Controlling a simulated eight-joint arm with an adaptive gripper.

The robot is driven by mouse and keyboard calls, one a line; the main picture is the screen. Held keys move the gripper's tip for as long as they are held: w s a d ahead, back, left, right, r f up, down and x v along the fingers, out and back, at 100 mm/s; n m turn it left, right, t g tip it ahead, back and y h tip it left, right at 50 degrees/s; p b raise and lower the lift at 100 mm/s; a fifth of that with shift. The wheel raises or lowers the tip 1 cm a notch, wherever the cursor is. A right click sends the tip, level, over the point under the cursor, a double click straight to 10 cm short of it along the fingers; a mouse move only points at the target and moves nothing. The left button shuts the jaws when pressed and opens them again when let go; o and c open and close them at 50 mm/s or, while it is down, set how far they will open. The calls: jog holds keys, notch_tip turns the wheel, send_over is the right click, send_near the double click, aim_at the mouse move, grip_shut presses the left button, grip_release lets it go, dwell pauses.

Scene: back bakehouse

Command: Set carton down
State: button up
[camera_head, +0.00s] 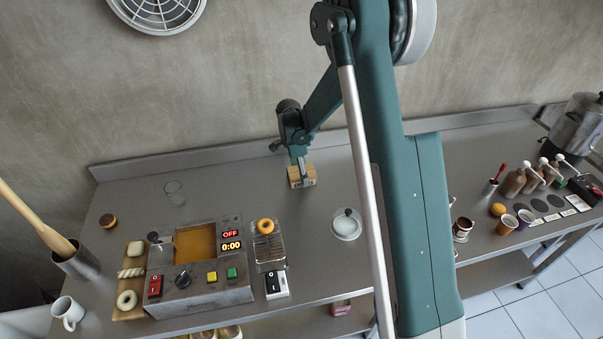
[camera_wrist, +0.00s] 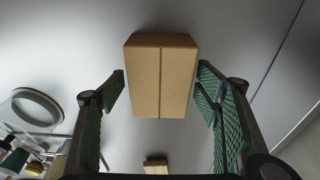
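The carton, a brown cardboard box with a seam down its middle, shows in the wrist view (camera_wrist: 160,75) and in the head view (camera_head: 303,180), at the back of the steel counter (camera_head: 310,255). My gripper (camera_wrist: 161,80) has a green-padded finger on each side of the carton, and a thin strip of counter shows between the left pad and the box. The fingers look apart, with the box not clearly squeezed. In the head view my gripper (camera_head: 299,160) is right above and behind the carton, which hides the fingertips. Whether its underside touches the counter is hard to see.
A fryer-like machine (camera_head: 195,270) with a lit display stands left of the carton. A doughnut on a wire rack (camera_head: 268,248) and a lidded glass dish (camera_head: 346,226) are in front. A clear glass (camera_head: 174,192) stands left. The counter around the carton is clear.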

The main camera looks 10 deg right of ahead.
aim_at(298, 173)
jog(key=shift+r, duration=0.1)
dwell(0.3)
notch_tip(298, 173, up, 12)
jog(key=a, duration=0.1)
jog(key=shift+a, duration=0.4)
dwell(0.4)
dwell(0.4)
jog(key=s+d+r+n+t+y, duration=0.15)
jog(key=s+r+n+t, duration=0.25)
jog(key=s+r+n, duration=1.05)
jog(key=s+r+n+t, duration=0.1)
jog(key=s, duration=1.3)
jog(key=s+d+r+n+t, duration=0.1)
jog(key=s+r+n+t, duration=0.1)
jog(key=s, duration=1.1)
jog(key=shift+s+d, duration=0.15)
jog(key=shift+s, duration=0.2)
